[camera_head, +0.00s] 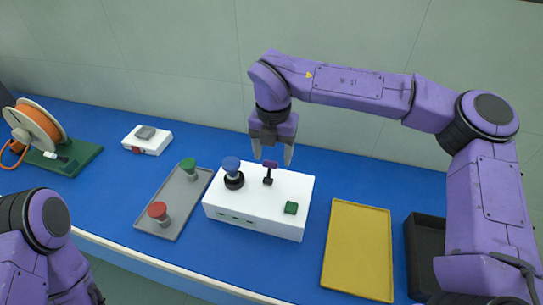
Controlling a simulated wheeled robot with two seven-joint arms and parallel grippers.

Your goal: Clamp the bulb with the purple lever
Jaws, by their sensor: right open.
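A white box (258,208) stands on the blue bench. A blue-topped bulb (231,165) sits upright in a black ring on its left part. The purple lever (270,164) stands on a small black post just right of the bulb. My right gripper (272,156) is open and empty, pointing down, with its fingers above and around the purple lever's position in the picture; I cannot tell whether they touch it. My left arm shows at the lower left, but its gripper is not in view.
A grey tray (180,205) left of the box holds a green-topped bulb (188,167) and a red-topped bulb (158,212). A green button (291,208) is on the box. A yellow tray (358,250) and a black bin (420,255) lie right. An orange cable reel (38,125) stands far left.

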